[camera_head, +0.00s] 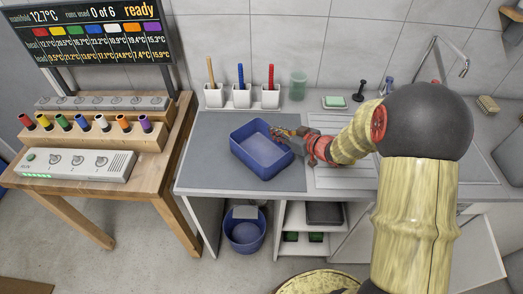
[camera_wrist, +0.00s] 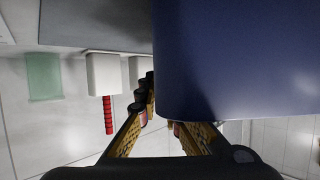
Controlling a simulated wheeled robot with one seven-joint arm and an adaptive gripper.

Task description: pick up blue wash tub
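The blue wash tub (camera_head: 261,150) is a rectangular open basin at the grey counter's right part, turned at an angle. My gripper (camera_head: 284,137) is at its right rim, with its fingers at the wall. In the wrist view the tub's blue wall (camera_wrist: 235,60) fills the upper right. The fingers of my gripper (camera_wrist: 162,115) converge there, one on the left of the wall and the other partly hidden behind it. They look shut on the wall, though the contact itself is hidden. I cannot tell whether the tub is lifted off the counter.
White cups with brushes (camera_head: 241,96), a green tumbler (camera_head: 298,86) and a soap dish (camera_head: 334,102) line the back. A ribbed drainboard (camera_head: 340,178) lies right of the tub. The grey counter (camera_head: 207,160) is clear to the left. A round blue bucket (camera_head: 244,232) stands below.

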